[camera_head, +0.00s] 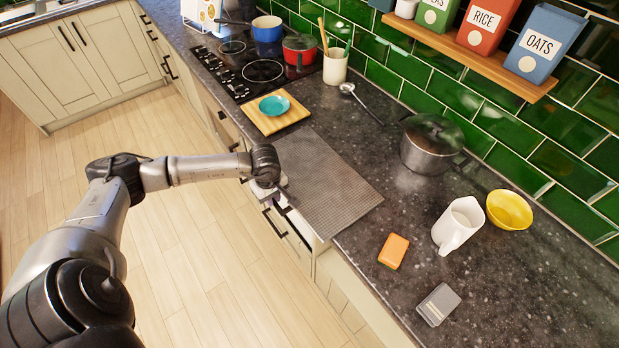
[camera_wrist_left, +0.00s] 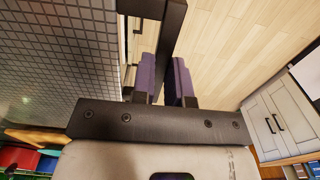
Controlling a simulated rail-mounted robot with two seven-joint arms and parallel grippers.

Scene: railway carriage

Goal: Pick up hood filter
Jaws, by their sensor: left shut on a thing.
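The hood filter (camera_head: 328,184) is a flat grey mesh panel over the dark worktop, with its near edge at the worktop's front edge. I cannot tell whether it rests flat or is slightly raised. My left gripper (camera_head: 281,202) is at its front-left edge. In the left wrist view the mesh of the filter (camera_wrist_left: 55,50) fills the upper left. The purple fingers of my left gripper (camera_wrist_left: 167,82) are shut on a dark bar at the filter's edge. The right gripper is not in view.
A wooden board (camera_head: 268,121) with a teal bowl (camera_head: 274,105) lies behind the filter. A lidded pot (camera_head: 430,146), white jug (camera_head: 458,225), yellow bowl (camera_head: 509,210), orange sponge (camera_head: 393,251) and grey box (camera_head: 438,304) stand to the right. Floor is clear in front.

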